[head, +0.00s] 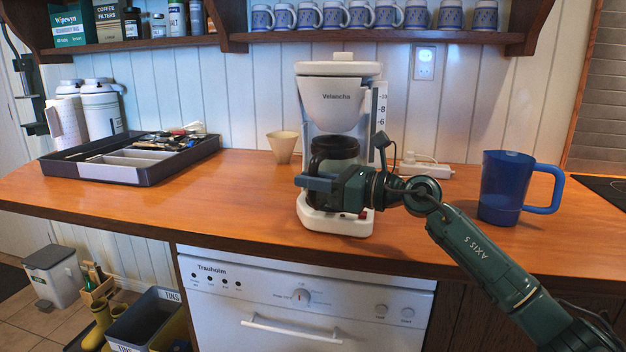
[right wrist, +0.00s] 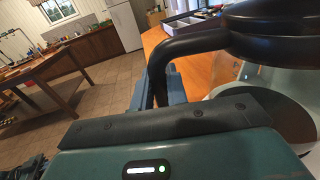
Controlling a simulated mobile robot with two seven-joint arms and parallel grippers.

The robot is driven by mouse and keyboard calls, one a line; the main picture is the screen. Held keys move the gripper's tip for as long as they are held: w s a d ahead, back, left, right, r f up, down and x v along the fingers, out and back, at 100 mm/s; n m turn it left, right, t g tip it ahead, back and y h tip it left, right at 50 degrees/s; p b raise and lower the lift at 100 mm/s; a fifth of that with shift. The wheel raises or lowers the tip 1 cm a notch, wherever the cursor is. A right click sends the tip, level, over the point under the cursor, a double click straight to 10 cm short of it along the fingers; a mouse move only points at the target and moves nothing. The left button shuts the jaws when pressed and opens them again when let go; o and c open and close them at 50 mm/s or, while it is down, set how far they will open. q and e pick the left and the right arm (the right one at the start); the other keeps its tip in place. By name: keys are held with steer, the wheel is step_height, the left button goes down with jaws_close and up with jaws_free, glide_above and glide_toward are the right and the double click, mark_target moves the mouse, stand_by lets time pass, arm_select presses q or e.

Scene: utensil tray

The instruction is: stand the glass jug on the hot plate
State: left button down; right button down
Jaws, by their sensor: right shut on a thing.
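The glass jug (head: 335,146), dark with a black lid, is in front of the white coffee maker (head: 338,100), below its brew head. My right gripper (head: 318,184) is shut on the jug's black handle, which loops across the right wrist view (right wrist: 188,47) below the lid (right wrist: 275,22). A dark round hot plate (right wrist: 285,118) with a pale rim shows at the right of that view. My gripper hides the jug's lower part in the head view, so I cannot tell whether its bottom touches the plate. My left gripper is not in view.
A blue pitcher (head: 500,187) stands to the right and a beige cup (head: 282,146) behind left. A utensil tray (head: 60,168) is at the far left. A power strip (head: 425,167) lies behind my arm.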

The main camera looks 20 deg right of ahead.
steer(key=shift+r, duration=0.1)
steer(key=c, duration=1.5)
jaws_free()
steer(key=shift+c, duration=0.2)
steer(key=shift+o, duration=1.1)
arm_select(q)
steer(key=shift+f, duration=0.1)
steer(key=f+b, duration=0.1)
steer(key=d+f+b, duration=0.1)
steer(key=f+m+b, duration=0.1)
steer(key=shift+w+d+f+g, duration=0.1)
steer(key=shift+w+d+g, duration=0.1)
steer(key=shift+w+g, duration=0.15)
arm_select(e)
steer(key=v, duration=1.3)
steer(key=shift+s, duration=0.15)
